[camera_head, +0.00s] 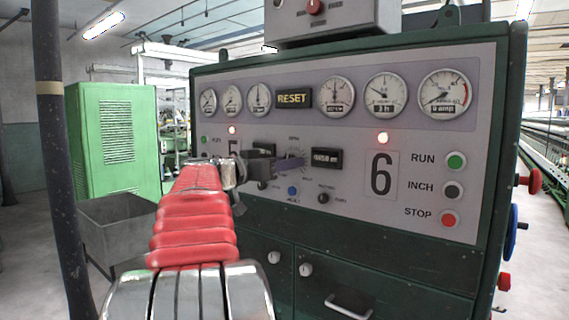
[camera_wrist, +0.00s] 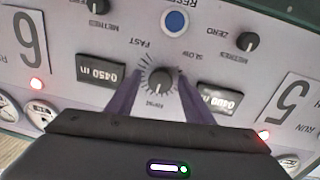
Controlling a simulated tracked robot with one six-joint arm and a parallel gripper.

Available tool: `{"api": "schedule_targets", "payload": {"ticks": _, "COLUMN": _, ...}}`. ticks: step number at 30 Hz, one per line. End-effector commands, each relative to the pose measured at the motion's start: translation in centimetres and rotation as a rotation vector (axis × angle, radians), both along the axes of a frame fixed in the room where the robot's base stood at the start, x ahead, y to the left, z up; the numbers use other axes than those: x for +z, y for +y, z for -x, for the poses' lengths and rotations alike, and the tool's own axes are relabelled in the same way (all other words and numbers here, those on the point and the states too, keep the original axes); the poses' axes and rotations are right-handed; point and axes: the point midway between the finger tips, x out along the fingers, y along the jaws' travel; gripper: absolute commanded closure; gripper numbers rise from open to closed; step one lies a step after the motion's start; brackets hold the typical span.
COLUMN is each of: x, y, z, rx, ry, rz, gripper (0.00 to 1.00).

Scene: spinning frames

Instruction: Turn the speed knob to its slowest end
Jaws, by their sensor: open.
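The speed knob (camera_wrist: 160,82) is a small dark round knob on the grey panel, inside a ring of tick marks. The wrist view shows the panel upside down, with FAST at the knob's left and SLOW at its right. I cannot clearly tell where its pointer stands. My gripper (camera_wrist: 161,77) is open, its two purple fingers on either side of the knob; I cannot tell whether they touch it. In the head view my gripper (camera_head: 290,163) reaches the panel's middle and largely hides the knob; part of the tick ring shows.
Digital counters (camera_wrist: 101,71) and (camera_wrist: 220,98) flank the knob. A blue reset button (camera_wrist: 174,22) and small black knobs (camera_wrist: 247,41) are nearby. RUN (camera_head: 456,161), INCH (camera_head: 453,190) and STOP (camera_head: 449,219) buttons sit at the panel's right. Gauges (camera_head: 336,96) line its top.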

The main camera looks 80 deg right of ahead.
Motion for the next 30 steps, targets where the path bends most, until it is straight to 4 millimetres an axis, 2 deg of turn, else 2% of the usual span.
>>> {"api": "schedule_targets", "payload": {"ticks": 8, "x": 0.02, "y": -0.12, "z": 0.06, "rx": 0.0, "ry": 0.0, "rz": 0.0, "gripper": 0.53}}
{"api": "schedule_targets", "payload": {"ticks": 25, "x": 0.03, "y": -0.07, "z": 0.1, "rx": -0.002, "ry": -0.001, "rz": 0.001, "gripper": 0.91}}
{"api": "schedule_targets", "payload": {"ticks": 30, "x": 0.04, "y": -0.16, "z": 0.0, "rx": -0.001, "ry": 0.002, "rz": 0.0, "gripper": 0.93}}
